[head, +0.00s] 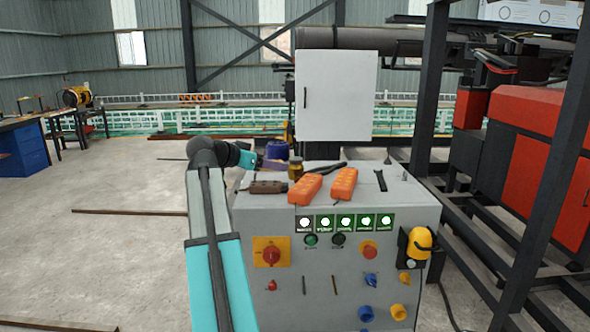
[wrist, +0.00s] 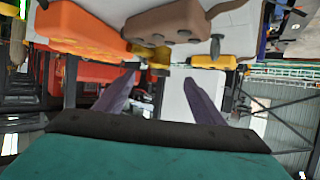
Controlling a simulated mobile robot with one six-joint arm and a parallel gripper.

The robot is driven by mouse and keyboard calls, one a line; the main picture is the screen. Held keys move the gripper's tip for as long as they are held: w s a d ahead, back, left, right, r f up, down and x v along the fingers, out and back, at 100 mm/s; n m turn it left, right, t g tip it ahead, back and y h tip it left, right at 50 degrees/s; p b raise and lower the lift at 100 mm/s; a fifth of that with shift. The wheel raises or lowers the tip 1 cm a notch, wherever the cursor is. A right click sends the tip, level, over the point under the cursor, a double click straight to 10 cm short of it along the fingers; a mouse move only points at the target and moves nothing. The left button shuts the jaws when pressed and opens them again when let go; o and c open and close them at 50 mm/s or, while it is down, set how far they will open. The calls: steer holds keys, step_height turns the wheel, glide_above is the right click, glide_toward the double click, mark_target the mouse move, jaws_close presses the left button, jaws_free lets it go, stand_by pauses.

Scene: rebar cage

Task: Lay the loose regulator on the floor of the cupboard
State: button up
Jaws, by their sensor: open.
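A white wall cupboard (head: 336,95) stands behind the console; its door looks shut, with a dark handle on the left. It also shows between my fingers in the wrist view (wrist: 178,112). A small brass-brown cylinder (head: 295,170) stands on the console's top; it may be the regulator, but I cannot tell for sure. My gripper (head: 272,163) is above the console's left rear edge, partly hidden by my wrist. In the wrist view my gripper (wrist: 160,80) has its two purple fingers apart with nothing held between them.
The grey console (head: 330,240) carries a brown block (head: 267,187), two orange power strips (head: 305,188), dark pliers (head: 325,168) and a black wrench (head: 380,180). A blue roll (head: 277,150) is behind. A dark steel frame (head: 430,90) stands right. The floor at left is mostly clear.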

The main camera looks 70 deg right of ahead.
mark_target(291, 166)
steer(key=shift+p+x, duration=0.65)
steer(key=shift+x, duration=2)
steer(key=shift+d, duration=0.2)
steer(key=shift+s+d+f+p, duration=0.15)
steer(key=shift+s+d+p, duration=0.35)
steer(key=shift+d+p, duration=0.35)
steer(key=shift+p+x, duration=0.7)
steer(key=shift+x, duration=0.8)
steer(key=shift+f, duration=0.1)
jaws_close()
